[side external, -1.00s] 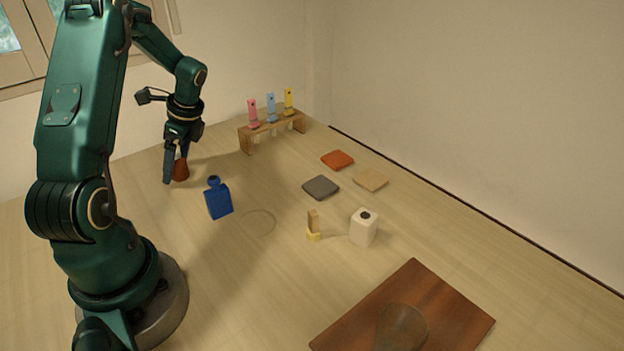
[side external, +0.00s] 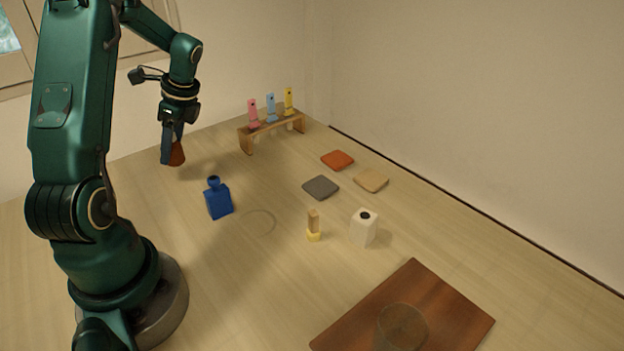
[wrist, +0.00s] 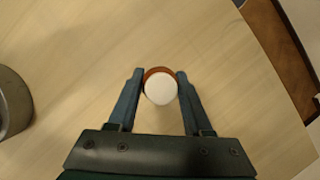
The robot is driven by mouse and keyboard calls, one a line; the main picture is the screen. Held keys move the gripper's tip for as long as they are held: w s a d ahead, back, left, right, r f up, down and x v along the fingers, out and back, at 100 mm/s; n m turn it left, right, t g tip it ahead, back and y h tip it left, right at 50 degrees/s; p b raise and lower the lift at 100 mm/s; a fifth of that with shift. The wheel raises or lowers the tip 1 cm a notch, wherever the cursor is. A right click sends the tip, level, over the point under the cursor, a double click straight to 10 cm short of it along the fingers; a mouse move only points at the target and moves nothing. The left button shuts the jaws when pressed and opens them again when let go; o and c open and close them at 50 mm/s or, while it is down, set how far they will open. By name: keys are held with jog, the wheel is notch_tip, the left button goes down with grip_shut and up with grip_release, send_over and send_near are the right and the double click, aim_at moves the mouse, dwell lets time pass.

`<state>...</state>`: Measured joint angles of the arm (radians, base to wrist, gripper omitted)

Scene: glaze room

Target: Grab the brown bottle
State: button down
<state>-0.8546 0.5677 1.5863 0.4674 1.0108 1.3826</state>
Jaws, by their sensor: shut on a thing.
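The brown bottle (side external: 178,155) is a reddish-brown, cone-like shape at the far left of the table in the side view. In the wrist view its round white top (wrist: 160,89) faces the camera, with a brown edge showing around it. My gripper (side external: 172,150) is shut on the bottle, one finger on each side in the wrist view. The bottle appears to be held above the table. In the side view the fingers hide much of its upper part.
A blue bottle (side external: 218,201) stands nearest. A wooden rack (side external: 246,142) holds pink, blue and yellow pieces. Grey (side external: 321,187), red (side external: 337,160) and tan (side external: 371,180) tiles lie mid-table. A white block (side external: 363,228), small wood-and-yellow piece (side external: 313,228) and brown board (side external: 450,311) are nearer.

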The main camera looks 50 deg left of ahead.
notch_tip(320, 180, up, 6)
jog(key=shift+f, duration=0.1)
dwell(0.4)
